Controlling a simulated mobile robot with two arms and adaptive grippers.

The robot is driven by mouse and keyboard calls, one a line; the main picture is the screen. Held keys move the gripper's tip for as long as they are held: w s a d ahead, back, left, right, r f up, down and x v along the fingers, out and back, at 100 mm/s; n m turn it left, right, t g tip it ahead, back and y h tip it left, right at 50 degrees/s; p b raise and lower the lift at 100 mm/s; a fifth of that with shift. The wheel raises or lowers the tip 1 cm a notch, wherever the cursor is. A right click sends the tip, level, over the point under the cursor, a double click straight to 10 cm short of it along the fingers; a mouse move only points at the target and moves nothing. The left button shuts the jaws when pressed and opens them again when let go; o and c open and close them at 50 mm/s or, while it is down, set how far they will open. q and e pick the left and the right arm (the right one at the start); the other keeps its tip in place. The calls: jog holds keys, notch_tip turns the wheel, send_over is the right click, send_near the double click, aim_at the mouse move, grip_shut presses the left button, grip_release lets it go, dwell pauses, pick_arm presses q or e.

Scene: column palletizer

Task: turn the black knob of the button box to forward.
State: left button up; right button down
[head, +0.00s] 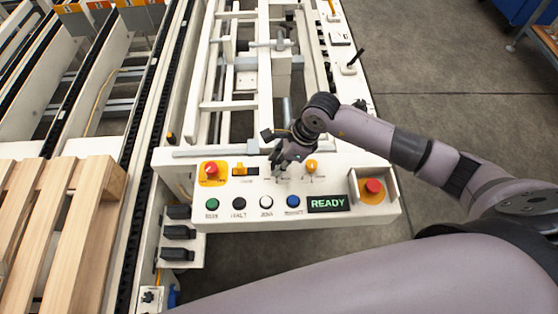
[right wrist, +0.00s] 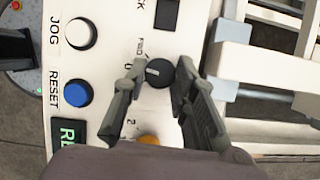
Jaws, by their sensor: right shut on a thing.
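The white button box (head: 335,178) stands at the near end of the machine frame. Its black knob (right wrist: 159,75) is round, with a short white pointer line that lies toward the left of the right wrist view, about at the small 0 mark; a small FWD-like label sits just above that mark. My right gripper (right wrist: 157,72) is shut on the knob, one finger on each side. In the head view my right gripper (head: 279,168) comes down on the box's upper middle and hides the knob. My left gripper is in neither view.
The box also bears a red stop button (head: 211,168), an orange knob (head: 311,166), a shrouded red button (head: 373,187), a row of coloured push buttons with the blue one (head: 292,201), and a READY display (head: 327,203). A wooden pallet (head: 75,200) lies left.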

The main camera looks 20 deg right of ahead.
jog(key=m+t, duration=0.1)
jog(key=m, duration=0.2)
jog(key=shift+s+a+h, duration=0.1)
jog(key=shift+s+h, duration=0.05)
jog(key=shift+h, duration=0.25)
jog(key=shift+m+t+h+b, duration=0.45)
jog(key=shift+m+t, duration=0.15)
jog(key=shift+m, duration=1.3)
jog(key=c, duration=1.3)
grip_release()
jog(key=shift+r, duration=0.15)
jog(key=v, duration=1.1)
jog(key=shift+s+r, duration=0.2)
jog(key=shift+r, duration=0.2)
jog(key=shift+f, duration=0.1)
